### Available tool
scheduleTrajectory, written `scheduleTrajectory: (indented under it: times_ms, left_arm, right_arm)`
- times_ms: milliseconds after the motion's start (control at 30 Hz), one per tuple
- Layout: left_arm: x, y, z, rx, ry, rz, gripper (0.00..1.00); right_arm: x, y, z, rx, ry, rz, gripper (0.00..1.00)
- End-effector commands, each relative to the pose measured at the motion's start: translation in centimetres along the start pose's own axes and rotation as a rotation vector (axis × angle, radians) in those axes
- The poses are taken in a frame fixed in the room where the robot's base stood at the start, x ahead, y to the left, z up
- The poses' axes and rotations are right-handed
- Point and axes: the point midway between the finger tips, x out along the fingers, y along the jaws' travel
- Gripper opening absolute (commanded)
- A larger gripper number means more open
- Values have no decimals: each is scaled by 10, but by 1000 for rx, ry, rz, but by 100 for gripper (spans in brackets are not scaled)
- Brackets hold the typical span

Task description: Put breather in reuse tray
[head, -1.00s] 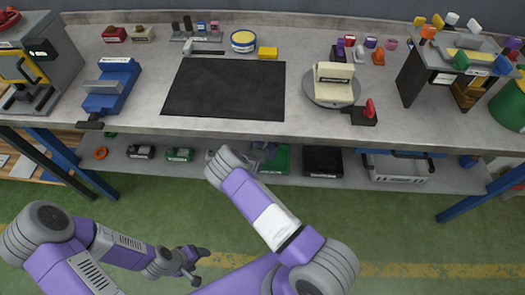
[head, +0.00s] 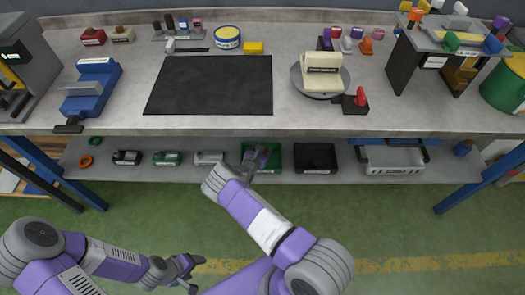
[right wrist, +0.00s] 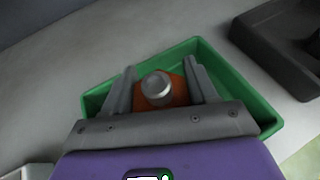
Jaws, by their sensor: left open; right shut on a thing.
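The breather (right wrist: 158,88), an orange part with a round silver cap, sits between the fingers of my right gripper (right wrist: 160,92). In the right wrist view the gripper is shut on it, inside or just above the green tray (right wrist: 262,110); its height over the tray floor is hard to tell. In the head view my right gripper (head: 259,157) reaches the green tray (head: 272,167) on the lower shelf and hides part of it. The tray's label is too small to read. My left gripper (head: 188,273) is open and empty over the floor.
A black tray (head: 316,148) stands right of the green one, and a grey-white crate (head: 395,168) further right. Small labelled parts line the shelf to the left. The bench top edge (head: 300,127) overhangs the shelf. A turntable (head: 320,90) with a cream block stands on the bench.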

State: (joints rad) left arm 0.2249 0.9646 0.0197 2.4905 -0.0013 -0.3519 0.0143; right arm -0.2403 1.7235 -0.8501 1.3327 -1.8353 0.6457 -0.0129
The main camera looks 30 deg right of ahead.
Motion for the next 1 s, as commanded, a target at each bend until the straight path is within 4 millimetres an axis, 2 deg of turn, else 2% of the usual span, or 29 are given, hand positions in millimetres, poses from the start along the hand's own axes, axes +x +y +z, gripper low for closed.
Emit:
scheduleTrajectory:
  times_ms: [167, 200, 367, 733, 867, 1000]
  left_arm:
    - [-1, 0, 0, 0, 0, 0, 67]
    - [-1, 0, 0, 0, 0, 0, 67]
    - [0, 0, 0, 0, 0, 0, 67]
    - [-1, 0, 0, 0, 0, 0, 67]
    - [-13, 5, 1, 0, 0, 0, 67]
    - [-26, 10, 1, 0, 0, 0, 67]
  right_arm:
    - [1, 0, -2, 0, -1, 1, 16]
    - [1, 0, -3, 0, 0, 1, 59]
    - [1, 0, -3, 0, 0, 0, 83]
    - [-2, 0, 2, -1, 0, 0, 83]
    - [-23, 1, 4, -3, 1, 1, 83]
    - [-55, 1, 4, -4, 1, 2, 83]
